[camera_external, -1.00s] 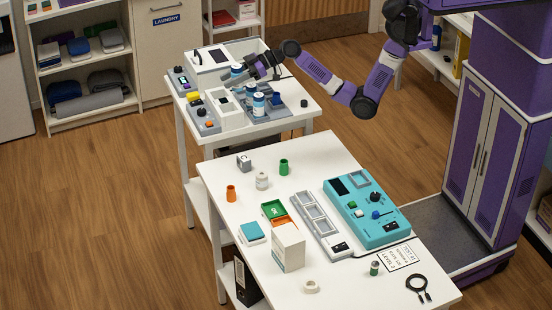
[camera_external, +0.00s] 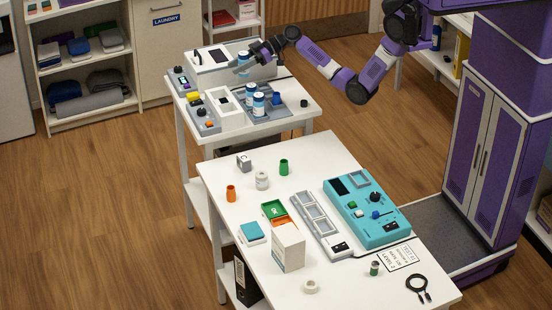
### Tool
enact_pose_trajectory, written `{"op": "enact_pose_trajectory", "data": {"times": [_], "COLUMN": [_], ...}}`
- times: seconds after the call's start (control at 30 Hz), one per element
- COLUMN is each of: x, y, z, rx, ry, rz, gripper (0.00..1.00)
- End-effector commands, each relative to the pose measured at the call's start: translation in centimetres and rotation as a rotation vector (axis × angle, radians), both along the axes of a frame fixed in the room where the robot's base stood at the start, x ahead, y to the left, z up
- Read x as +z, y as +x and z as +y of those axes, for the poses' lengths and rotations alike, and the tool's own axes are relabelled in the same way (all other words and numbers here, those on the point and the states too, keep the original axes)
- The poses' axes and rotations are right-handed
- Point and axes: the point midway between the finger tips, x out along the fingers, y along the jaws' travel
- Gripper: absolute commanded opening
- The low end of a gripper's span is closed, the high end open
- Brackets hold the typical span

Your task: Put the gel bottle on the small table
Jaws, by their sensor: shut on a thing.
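My gripper (camera_external: 249,61) is at the back table and is shut on a small blue-and-white bottle (camera_external: 243,69). The bottle is upright, and the fingers partly hide it. It appears to be held above the grey tray (camera_external: 288,110), in front of the white bin. Two similar blue-and-white bottles, one (camera_external: 259,106) in front and one (camera_external: 251,94) behind, stand on the tray. I cannot read their labels, so I cannot tell which is the gel bottle. The back table (camera_external: 270,128) is the smaller of two white tables.
A blue cup (camera_external: 276,98) stands on the tray. The front table (camera_external: 330,156) holds a teal console (camera_external: 366,222), a carton (camera_external: 288,248) and small containers. Its far right corner is clear.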

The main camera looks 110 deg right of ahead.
Motion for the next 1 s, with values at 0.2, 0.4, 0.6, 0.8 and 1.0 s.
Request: {"op": "enact_pose_trajectory", "data": {"times": [0.2,0.4,0.6,0.8,1.0], "x": [-2.8,-3.7,-5.3,-7.5,-9.2], "y": [0.0,0.0,0.0,0.0,0.0], "z": [0.0,0.0,0.0,0.0,-0.1], "rx": [-0.002,0.0,-0.002,-0.001,-0.003], "ry": [-0.001,-0.002,-0.002,-0.001,-0.002], "rz": [-0.002,-0.001,-0.002,-0.001,-0.001], "gripper": [0.0,0.0,0.0,0.0,0.0]}}
